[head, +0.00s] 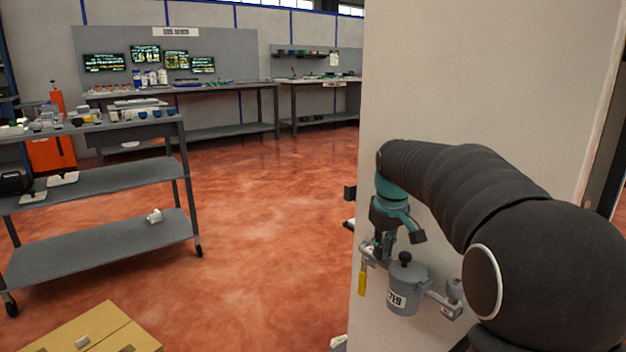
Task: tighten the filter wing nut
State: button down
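A grey cylindrical canister (408,288) with a partly readable white label is mounted on a pipe along the pale wall. A small black knob (405,259) stands on its lid; I cannot tell if this is the wing nut. My gripper (378,250), with a teal body above it, points down just left of the canister, over the pipe's left end with the yellow handle (362,284). The gripper appears apart from the black knob. Its fingers are small and dark against the pipe fittings, so what lies between them is hidden.
The pale wall (440,90) stands close behind the pipe. A grey shelf cart (100,178) with parts is at the left, and a cardboard box (90,335) lies at the front left. Workbenches (200,92) line the back. The red floor (265,230) between is clear.

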jog(key=shift+m+h+p, duration=0.4)
jog(key=shift+m+p, duration=0.25)
jog(key=shift+m, duration=1.15)
jog(key=shift+r, duration=0.1)
jog(key=shift+m, duration=0.4)
jog(key=shift+m+p, duration=0.35)
jog(key=shift+m, duration=0.25)
